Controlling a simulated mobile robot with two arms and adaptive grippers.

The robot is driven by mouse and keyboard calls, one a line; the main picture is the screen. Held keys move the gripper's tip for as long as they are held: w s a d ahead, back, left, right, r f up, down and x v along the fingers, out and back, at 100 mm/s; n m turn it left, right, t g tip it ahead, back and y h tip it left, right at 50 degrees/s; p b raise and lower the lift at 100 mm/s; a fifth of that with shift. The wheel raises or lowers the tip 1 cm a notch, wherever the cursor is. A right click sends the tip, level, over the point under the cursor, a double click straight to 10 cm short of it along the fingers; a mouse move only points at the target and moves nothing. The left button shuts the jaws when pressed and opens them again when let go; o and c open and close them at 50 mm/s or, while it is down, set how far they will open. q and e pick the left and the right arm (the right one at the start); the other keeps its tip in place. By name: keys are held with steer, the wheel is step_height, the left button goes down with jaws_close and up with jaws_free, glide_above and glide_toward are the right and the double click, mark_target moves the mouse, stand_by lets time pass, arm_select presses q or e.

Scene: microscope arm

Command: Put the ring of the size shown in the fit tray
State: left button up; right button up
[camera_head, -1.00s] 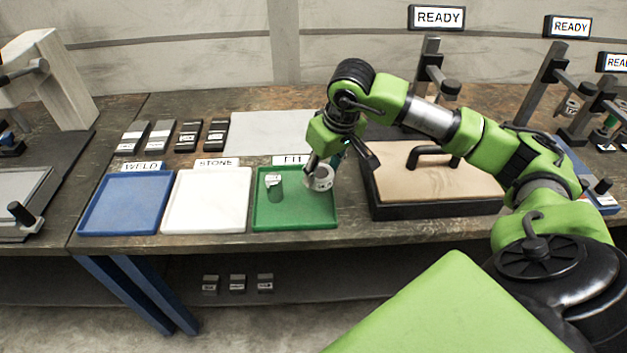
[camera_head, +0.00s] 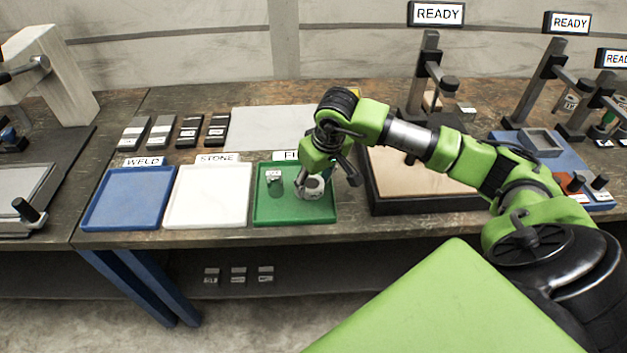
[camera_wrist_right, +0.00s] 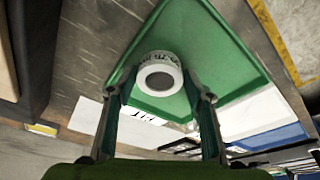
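The green fit tray (camera_head: 265,214) lies at the front of the bench, its sign partly hidden by my right arm. A pale grey-white ring (camera_head: 314,190) is low over or on the right part of the tray; I cannot tell if it touches the floor. My right gripper (camera_head: 315,181) points down with its fingers on both sides of this ring, and appears shut on it. The right wrist view shows the ring (camera_wrist_right: 158,75) between the fingertips, above green tray floor. A small grey cylinder with a white label (camera_head: 274,179) stands in the tray's left part. My left gripper is out of view.
A white stone tray (camera_head: 207,218) and a blue weld tray (camera_head: 127,220) sit left of the fit tray. A dark-framed beige board (camera_head: 420,185) lies to the right. Several dark labelled blocks (camera_head: 189,132) and stands with READY signs (camera_head: 437,14) are behind.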

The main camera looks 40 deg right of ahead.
steer(key=shift+r, duration=0.15)
steer(key=shift+r, duration=0.2)
steer(key=b+v, duration=0.1)
steer(key=v, duration=1)
steer(key=shift+r+b, duration=0.3)
steer(key=shift+b, duration=0.05)
steer(key=shift+s, duration=0.1)
